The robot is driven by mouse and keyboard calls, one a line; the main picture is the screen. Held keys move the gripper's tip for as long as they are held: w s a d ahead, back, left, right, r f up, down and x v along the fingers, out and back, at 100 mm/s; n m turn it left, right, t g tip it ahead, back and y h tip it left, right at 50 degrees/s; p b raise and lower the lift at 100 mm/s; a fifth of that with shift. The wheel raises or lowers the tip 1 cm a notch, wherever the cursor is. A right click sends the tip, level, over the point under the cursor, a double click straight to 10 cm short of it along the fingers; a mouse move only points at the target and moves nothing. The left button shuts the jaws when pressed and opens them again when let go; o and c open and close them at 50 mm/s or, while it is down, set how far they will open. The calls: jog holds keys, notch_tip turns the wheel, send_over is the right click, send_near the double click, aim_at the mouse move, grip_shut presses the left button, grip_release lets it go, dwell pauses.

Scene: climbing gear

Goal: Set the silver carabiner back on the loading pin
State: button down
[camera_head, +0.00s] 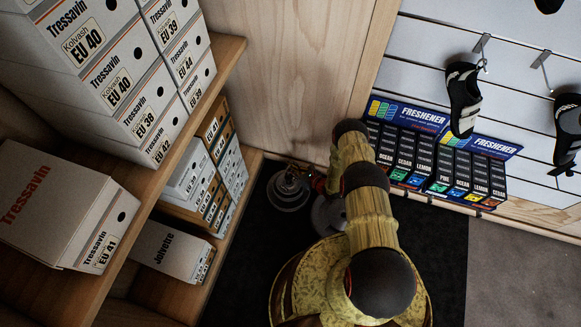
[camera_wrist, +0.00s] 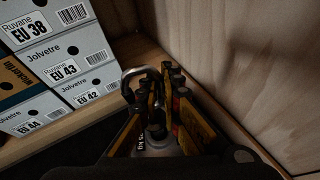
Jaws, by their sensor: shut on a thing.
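The silver carabiner (camera_wrist: 141,70) shows in the wrist view as a bright curved bar at the fingertips. My gripper (camera_wrist: 164,92) is shut on it, with the loop standing out to the left of the fingers. The rest of the carabiner is hidden by the fingers. A pale round piece with a dark top (camera_wrist: 157,141) shows low between the fingers; I cannot tell whether it is part of the loading pin. In the head view, a dark metal stack (camera_head: 290,190), which looks like the loading pin, stands on the black mat. My arm hides most of my gripper there.
Wooden shelves with shoe boxes (camera_head: 75,205) stand on the left. A wooden panel (camera_head: 285,70) is behind the stack. A grey disc (camera_head: 326,216) lies partly behind my arm. A freshener display (camera_head: 425,150) and hanging shoes (camera_head: 463,98) are on the right. The black mat (camera_head: 440,250) is bare at right.

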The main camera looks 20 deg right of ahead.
jog(key=shift+f, duration=0.3)
jog(key=c, duration=2.3)
grip_release()
jog(key=p+v, duration=0.4)
jog(key=v, duration=0.7)
jog(key=shift+f, duration=0.1)
